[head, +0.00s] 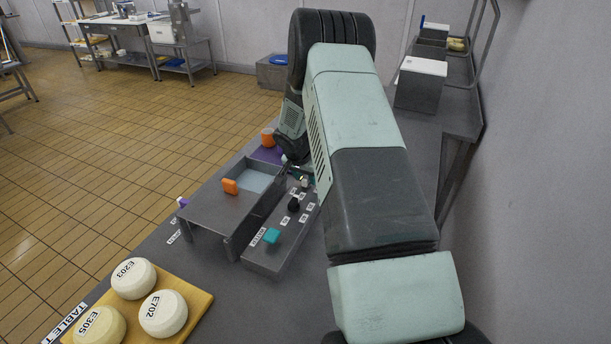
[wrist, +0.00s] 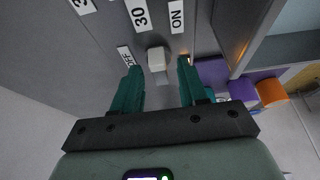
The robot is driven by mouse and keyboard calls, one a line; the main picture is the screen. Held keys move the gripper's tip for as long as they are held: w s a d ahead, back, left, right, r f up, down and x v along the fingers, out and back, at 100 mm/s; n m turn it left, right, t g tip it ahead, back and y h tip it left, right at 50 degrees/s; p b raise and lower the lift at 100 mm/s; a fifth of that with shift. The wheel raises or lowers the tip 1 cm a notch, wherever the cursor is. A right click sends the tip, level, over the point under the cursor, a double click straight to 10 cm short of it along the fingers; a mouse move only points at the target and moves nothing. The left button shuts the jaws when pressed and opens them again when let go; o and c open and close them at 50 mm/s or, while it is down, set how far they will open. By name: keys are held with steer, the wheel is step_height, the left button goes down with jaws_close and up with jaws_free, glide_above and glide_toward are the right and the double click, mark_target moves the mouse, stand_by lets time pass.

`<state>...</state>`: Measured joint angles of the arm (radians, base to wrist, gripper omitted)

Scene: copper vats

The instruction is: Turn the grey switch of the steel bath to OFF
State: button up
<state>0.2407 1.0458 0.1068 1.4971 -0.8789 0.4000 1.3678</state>
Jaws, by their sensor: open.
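The steel bath (head: 222,211) stands on the bench with pale liquid in its basin. A control panel (head: 271,256) runs along its right side. In the wrist view the small grey switch (wrist: 156,56) sits on the panel. An OFF label (wrist: 125,56), partly hidden by a finger, is to its left, and an ON label (wrist: 177,16) is up to its right. My gripper (wrist: 158,65) is open, its teal fingers on either side of the switch, with visible gaps. Contact cannot be told. In the head view my gripper (head: 300,176) is at the panel's far end, partly hidden by my arm.
A black knob (head: 294,204) and a teal knob (head: 272,236) are nearer on the panel. An orange piece (head: 230,186) is on the bath. An orange cup (head: 267,138) stands beyond it. Cheeses lie on a yellow board (head: 201,302) in front. A wall is at right.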

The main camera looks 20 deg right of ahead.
jaws_close()
stand_by(0.5)
steer(key=n, duration=0.2)
steer(key=n+y, duration=0.1)
steer(key=n, duration=0.1)
steer(key=shift+d+n+t+y, duration=0.2)
steer(key=shift+n+t+y, duration=0.1)
steer(key=shift+t, duration=0.1)
steer(key=n, duration=0.2)
steer(key=n+y, duration=0.1)
steer(key=n, duration=0.1)
steer(key=shift+d+t+y, duration=0.15)
steer(key=shift+t+y, duration=0.15)
steer(key=n+y, duration=0.1)
steer(key=n, duration=0.4)
steer(key=shift+y, duration=0.4)
steer(key=shift+d+n+g+y, duration=0.1)
steer(key=shift+n+g+y, duration=0.25)
steer(key=shift+n, duration=0.75)
steer(key=shift+d+n+g+y, duration=0.1)
steer(key=shift+n+g+y, duration=0.25)
steer(key=shift+n, duration=0.75)
